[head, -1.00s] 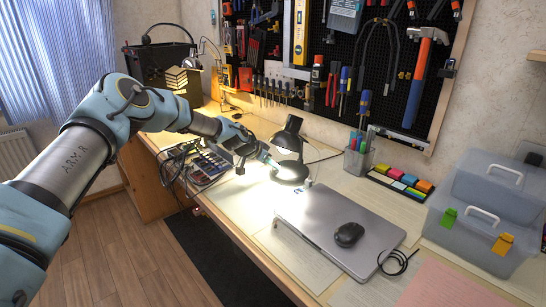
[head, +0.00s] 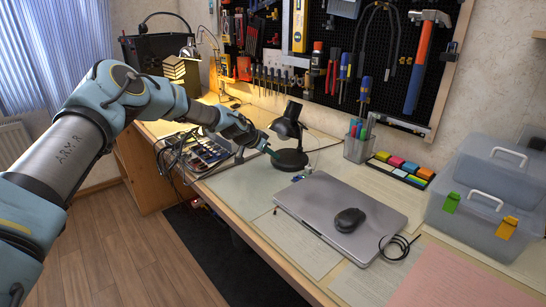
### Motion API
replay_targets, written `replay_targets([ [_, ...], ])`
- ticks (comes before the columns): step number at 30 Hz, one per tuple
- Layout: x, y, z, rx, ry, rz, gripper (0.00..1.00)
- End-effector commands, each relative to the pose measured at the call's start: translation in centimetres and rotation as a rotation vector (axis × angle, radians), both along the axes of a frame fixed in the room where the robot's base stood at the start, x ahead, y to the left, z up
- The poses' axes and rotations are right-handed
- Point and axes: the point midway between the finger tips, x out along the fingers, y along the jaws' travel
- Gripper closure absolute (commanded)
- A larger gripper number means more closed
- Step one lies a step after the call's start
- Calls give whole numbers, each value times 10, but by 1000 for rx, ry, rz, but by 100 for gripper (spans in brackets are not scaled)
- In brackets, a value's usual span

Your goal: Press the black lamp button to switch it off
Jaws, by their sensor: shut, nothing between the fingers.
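The black desk lamp (head: 287,129) stands on the desk behind the closed laptop. Its head is dark and casts no light on the desk. Its round black base (head: 290,159) rests on the desk top. My gripper (head: 274,154) is shut and empty, with its tip at the left edge of the lamp base, touching or very close to it. The lamp's button is too small to make out and may be hidden by my fingertips.
A grey laptop (head: 325,213) with a black mouse (head: 349,220) lies in front of the lamp. A pen holder (head: 357,149) stands to its right. A second lamp (head: 190,52) at the back left is lit. A tray of small items (head: 203,152) lies under my arm.

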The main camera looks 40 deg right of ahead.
Motion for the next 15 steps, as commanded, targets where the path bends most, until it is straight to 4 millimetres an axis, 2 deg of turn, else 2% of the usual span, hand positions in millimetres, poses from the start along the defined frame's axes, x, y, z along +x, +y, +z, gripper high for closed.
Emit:
replay_targets([
  [1, -2, 4, -11, 14, 6, -4, 100],
  [7, -3, 4, -7, 17, 6, -4, 100],
  [11, -6, 1, 12, 13, 3, -5, 100],
  [15, -9, -1, 44, 4, -2, 0, 100],
])
